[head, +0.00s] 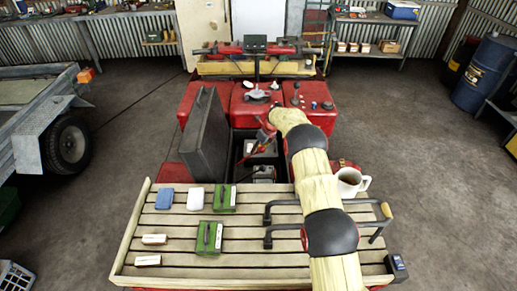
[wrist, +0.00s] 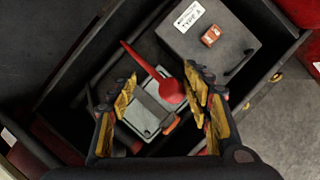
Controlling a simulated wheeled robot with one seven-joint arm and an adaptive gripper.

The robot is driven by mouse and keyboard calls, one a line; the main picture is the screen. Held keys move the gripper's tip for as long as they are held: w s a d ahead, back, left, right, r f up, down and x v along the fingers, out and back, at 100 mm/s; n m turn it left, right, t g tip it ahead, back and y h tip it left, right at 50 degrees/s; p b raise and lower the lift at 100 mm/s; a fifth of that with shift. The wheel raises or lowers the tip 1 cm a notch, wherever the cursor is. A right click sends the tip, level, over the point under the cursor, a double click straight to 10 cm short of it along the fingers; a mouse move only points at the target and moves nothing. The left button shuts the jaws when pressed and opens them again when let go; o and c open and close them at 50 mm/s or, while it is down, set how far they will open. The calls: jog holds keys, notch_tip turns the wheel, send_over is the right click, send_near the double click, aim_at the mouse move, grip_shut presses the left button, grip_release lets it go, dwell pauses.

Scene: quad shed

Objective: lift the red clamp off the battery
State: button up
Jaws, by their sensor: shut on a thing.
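The red clamp (wrist: 170,88) shows between my gripper's fingers in the wrist view, with a long thin red arm reaching up and left. My gripper (wrist: 163,78) is shut on it, its yellow-padded fingers at either side. Below the clamp is a light grey battery-like block (wrist: 148,116); I cannot tell whether the clamp touches it. A darker grey box labelled "TYPE A" (wrist: 207,45), with a small red cap, lies beyond it to the right. In the head view my gripper (head: 262,138) is over the open bay, mostly hidden by my arm.
The bay's dark walls and raised black lid (head: 206,132) are close on the left. Red bodywork (head: 312,108) lies behind the bay.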

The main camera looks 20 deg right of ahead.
jog(key=shift+s, duration=0.1)
jog(key=shift+r, duration=0.25)
jog(key=v, duration=1.1)
jog(key=shift+d+r, duration=0.15)
jog(key=shift+r, duration=0.05)
